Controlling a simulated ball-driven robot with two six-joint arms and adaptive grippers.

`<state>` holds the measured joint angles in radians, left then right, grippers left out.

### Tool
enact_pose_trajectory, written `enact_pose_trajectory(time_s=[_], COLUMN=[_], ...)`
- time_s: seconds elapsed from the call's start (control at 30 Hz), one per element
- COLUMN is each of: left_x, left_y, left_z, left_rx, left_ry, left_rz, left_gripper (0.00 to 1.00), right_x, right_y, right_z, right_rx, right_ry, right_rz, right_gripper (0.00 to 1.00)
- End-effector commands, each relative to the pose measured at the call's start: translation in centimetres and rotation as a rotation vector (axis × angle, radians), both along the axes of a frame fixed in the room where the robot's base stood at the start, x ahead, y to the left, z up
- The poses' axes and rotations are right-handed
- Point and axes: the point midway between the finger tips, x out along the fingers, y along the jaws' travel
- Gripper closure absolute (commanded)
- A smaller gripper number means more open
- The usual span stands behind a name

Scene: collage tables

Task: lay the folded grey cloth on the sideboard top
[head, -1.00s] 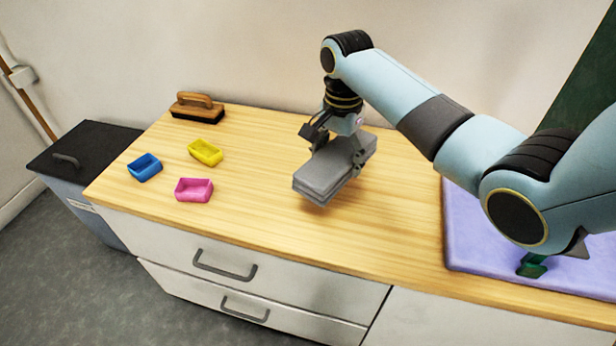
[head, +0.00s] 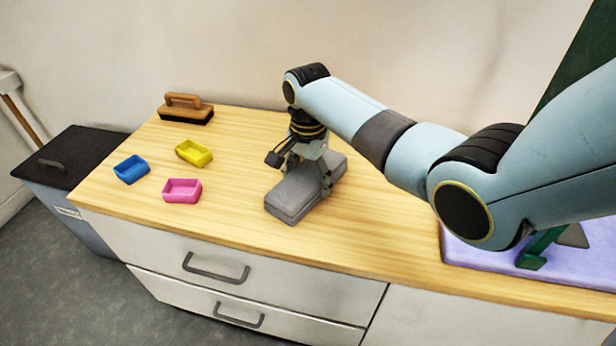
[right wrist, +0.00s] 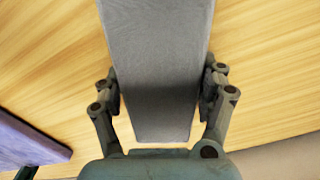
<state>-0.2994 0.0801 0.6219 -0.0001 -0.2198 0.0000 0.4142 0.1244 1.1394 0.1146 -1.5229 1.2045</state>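The folded grey cloth (head: 292,199) is a thick flat block on the wooden sideboard top (head: 354,231). Its underside appears to rest on the wood, with little shadow under it. My right gripper (head: 307,182) comes down from above with a finger on each long side of the cloth. In the right wrist view the cloth (right wrist: 158,60) runs between the two fingers (right wrist: 160,92), which appear to touch its sides, so the gripper looks shut on it. My left gripper is not in view.
A blue tray (head: 131,169), a yellow tray (head: 194,153) and a pink tray (head: 182,191) stand left of the cloth. A wooden-handled brush (head: 187,110) is behind them. A lavender mat (head: 485,258) lies at the right. Wood is clear in front of the cloth.

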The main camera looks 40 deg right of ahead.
Motion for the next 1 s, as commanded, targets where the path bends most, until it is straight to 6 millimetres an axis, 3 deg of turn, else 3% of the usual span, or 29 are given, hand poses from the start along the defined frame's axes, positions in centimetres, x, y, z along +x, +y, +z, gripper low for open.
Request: enact_pose_trajectory(time_s=[0.03,0.2,0.53,0.67,1.0], left_x=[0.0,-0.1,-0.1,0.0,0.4], left_y=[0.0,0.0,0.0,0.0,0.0], left_z=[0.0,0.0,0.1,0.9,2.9], left_rx=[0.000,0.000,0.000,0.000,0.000], left_ry=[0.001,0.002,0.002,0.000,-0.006], left_rz=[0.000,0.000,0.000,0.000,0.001], left_gripper=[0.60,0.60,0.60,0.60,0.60], right_x=[0.0,0.0,0.0,0.1,0.1], right_y=[0.0,0.0,0.0,0.0,0.0], right_z=[0.0,0.0,0.5,2.5,9.9], right_rx=[0.000,0.000,-0.001,-0.001,0.000], right_ry=[0.000,0.000,-0.001,-0.004,-0.003], right_rz=[0.000,0.000,0.000,0.001,0.000], right_gripper=[0.21,0.02,0.02,0.02,0.02])
